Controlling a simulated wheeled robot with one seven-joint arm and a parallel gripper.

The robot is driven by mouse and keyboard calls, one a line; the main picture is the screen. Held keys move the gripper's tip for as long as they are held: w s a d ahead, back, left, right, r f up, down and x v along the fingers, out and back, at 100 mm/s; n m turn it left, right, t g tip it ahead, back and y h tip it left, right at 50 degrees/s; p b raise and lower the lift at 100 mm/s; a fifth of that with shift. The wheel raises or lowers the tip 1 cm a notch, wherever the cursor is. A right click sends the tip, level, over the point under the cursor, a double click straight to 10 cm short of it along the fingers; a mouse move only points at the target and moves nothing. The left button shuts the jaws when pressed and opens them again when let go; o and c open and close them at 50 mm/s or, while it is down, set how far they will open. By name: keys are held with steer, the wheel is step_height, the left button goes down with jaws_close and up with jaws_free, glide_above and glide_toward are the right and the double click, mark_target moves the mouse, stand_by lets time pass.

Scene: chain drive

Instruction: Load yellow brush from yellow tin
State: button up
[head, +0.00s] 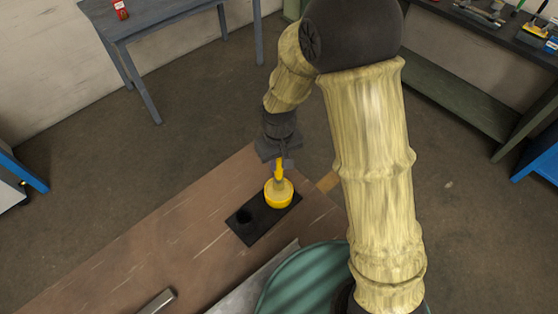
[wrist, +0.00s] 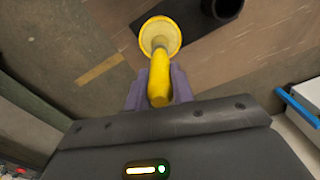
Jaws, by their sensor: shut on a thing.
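My gripper (wrist: 154,97) is shut on the yellow handle of the yellow brush (wrist: 159,72). In the head view the brush (head: 279,170) is held upright, with its lower end at or in the yellow tin (head: 278,197). The tin also shows in the wrist view (wrist: 172,37), with a pale yellow inside. The brush's bristles are hard to make out, so I cannot tell how deep they reach. The tin stands on a black mat (head: 262,225) on the brown table.
A black round cup (head: 245,214) stands on the mat, left of the yellow tin. The brown table (head: 150,250) is mostly bare, with a grey metal piece (head: 157,301) at its front. A teal round thing (head: 305,280) is close by at the lower middle.

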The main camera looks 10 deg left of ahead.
steer(key=shift+r+p, duration=1.7)
steer(key=shift+r, duration=0.8)
